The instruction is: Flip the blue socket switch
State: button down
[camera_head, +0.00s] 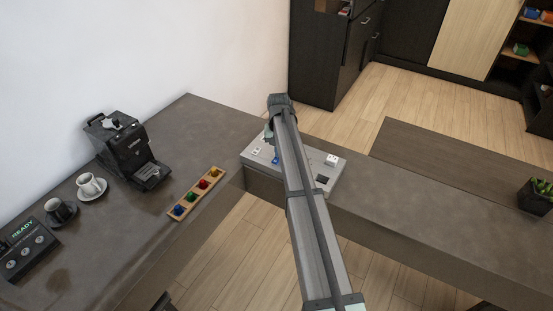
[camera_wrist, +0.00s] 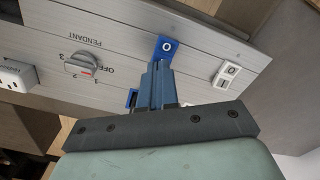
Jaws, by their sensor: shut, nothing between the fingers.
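A grey panel (camera_wrist: 120,20) fills the upper part of the wrist view. On it is a small blue switch (camera_wrist: 166,46) with a white ring mark. My gripper (camera_wrist: 159,66) is shut and empty, with its fingertips just below the blue switch in the picture; I cannot tell whether they touch it. Another blue part (camera_wrist: 131,97) shows beside the fingers, mostly hidden by them. In the head view the panel (camera_head: 332,176) lies on the counter, its middle hidden by my arm, and a bit of blue (camera_head: 276,160) shows at the arm's left edge.
The panel also bears a rotary knob (camera_wrist: 80,66) marked PENDANT, a white rocker switch (camera_wrist: 227,72) and a white socket (camera_wrist: 14,77). Left on the counter (camera_head: 110,250) are a coffee machine (camera_head: 128,150), cups and a wooden tray (camera_head: 214,187) of coloured items. The right counter stretch is mostly clear.

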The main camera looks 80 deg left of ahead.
jog(key=shift+f, duration=0.35)
jog(key=shift+r, duration=3.55)
